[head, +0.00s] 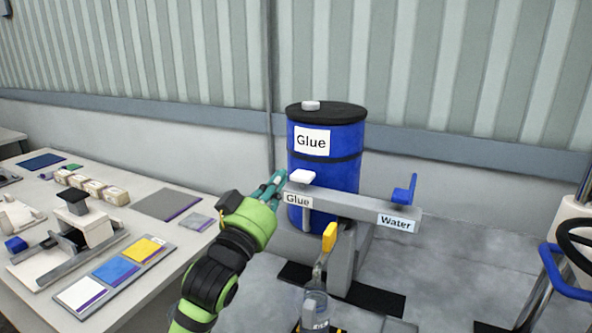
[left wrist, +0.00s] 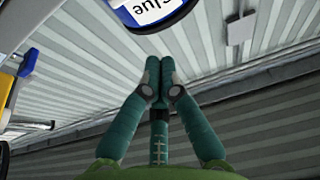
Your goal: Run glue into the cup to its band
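A blue drum (head: 345,170) labelled Glue stands behind a grey bar (head: 352,204). The bar's left end carries a Glue label and a white tap handle (head: 301,177). Its right end carries a Water label and a blue lever (head: 404,190). A clear cup (head: 316,303) is low in the head view, below the bar; its band and contents are too small to make out. My left gripper (head: 277,182) is just left of the white handle. In the left wrist view its fingertips (left wrist: 155,75) meet with nothing between them. My right gripper is not in view.
A white table (head: 140,228) on the left holds several blocks, a fixture and a tray of coloured cards. A post with a black wheel and blue rail (head: 567,285) stands at the right.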

